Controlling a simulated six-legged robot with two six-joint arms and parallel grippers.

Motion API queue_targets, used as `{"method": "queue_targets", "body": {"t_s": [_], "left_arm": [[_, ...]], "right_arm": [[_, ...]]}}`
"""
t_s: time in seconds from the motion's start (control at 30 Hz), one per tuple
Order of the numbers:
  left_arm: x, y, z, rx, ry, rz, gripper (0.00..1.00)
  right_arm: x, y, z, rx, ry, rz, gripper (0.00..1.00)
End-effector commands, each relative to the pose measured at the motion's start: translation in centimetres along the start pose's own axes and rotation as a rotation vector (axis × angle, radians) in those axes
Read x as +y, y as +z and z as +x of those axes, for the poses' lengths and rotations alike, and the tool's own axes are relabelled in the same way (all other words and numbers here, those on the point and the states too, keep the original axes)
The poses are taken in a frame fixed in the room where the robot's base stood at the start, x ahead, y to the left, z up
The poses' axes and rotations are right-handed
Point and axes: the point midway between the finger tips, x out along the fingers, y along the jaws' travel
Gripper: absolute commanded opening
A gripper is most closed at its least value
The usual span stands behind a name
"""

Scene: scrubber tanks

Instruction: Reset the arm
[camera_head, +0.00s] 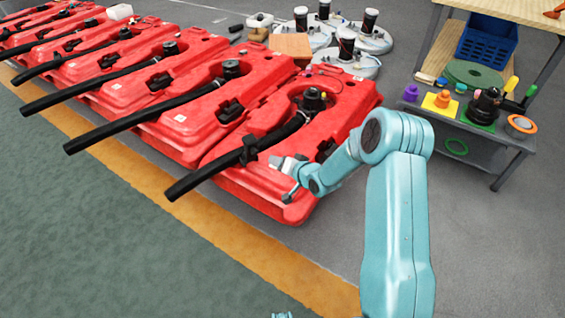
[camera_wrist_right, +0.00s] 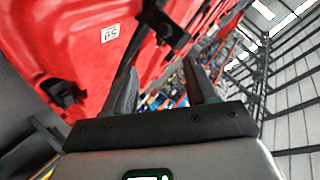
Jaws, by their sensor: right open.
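My right arm (camera_head: 395,220) rises from the bottom right in the head view and bends left at its elbow. Its right gripper (camera_head: 281,178) is over the near end of the closest red scrubber tank (camera_head: 240,185); I cannot tell whether it touches. In the right wrist view the two dark fingers of the gripper (camera_wrist_right: 162,82) stand apart with nothing held between them. The red tank (camera_wrist_right: 85,40) with a white label and black latch fills the upper left there.
Several red tanks with long black hoses (camera_head: 150,108) stand in a row to the left. A workbench (camera_head: 490,150) with coloured parts and a blue crate (camera_head: 487,42) is at the right. Round white bases (camera_head: 345,62) stand behind. The floor in front (camera_head: 110,230) is clear.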

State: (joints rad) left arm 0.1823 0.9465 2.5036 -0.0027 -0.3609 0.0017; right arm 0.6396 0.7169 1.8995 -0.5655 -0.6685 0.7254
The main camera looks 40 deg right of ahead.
Motion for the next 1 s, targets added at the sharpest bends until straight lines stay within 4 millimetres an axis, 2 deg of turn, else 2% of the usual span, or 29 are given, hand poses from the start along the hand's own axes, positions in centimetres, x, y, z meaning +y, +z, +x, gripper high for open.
{"method": "queue_targets", "body": {"t_s": [0.4,0.47,0.53,0.57,0.67,0.7,0.73,0.8,0.9,1.0], "left_arm": [[0.0,0.0,0.0,0.0,0.0,-0.001,0.6],[0.0,0.0,0.0,0.0,0.0,-0.001,0.6],[0.0,0.0,0.0,0.0,0.0,-0.001,0.6],[0.0,0.0,0.0,0.0,0.0,-0.001,0.6],[0.0,0.0,0.0,0.001,0.0,-0.001,0.6],[0.0,0.0,0.0,0.001,0.0,-0.001,0.6],[0.0,0.0,0.0,0.001,0.0,-0.001,0.6],[0.0,0.0,0.0,0.001,0.0,-0.001,0.6],[0.0,0.0,0.0,0.001,0.0,-0.001,0.6],[0.0,0.0,0.0,0.001,0.0,-0.001,0.6]], "right_arm": [[-0.2,0.0,0.1,-0.001,-0.002,-0.001,0.57],[-1.0,0.4,0.3,-0.009,-0.015,-0.007,0.57],[-3.0,2.0,1.0,-0.039,-0.047,-0.02,0.57],[-4.1,3.3,1.3,-0.063,-0.063,-0.027,0.57],[-7.1,10.2,1.3,-0.193,-0.087,-0.016,0.57],[-7.8,13.5,0.8,-0.259,-0.078,-0.009,0.57],[-8.1,16.1,0.2,-0.31,-0.066,-0.012,0.57],[-8.3,21.6,-1.8,-0.431,-0.027,-0.034,0.57],[-7.5,28.4,-5.6,-0.598,0.039,-0.097,0.57],[-6.0,33.0,-9.8,-0.742,0.102,-0.172,0.57]]}}
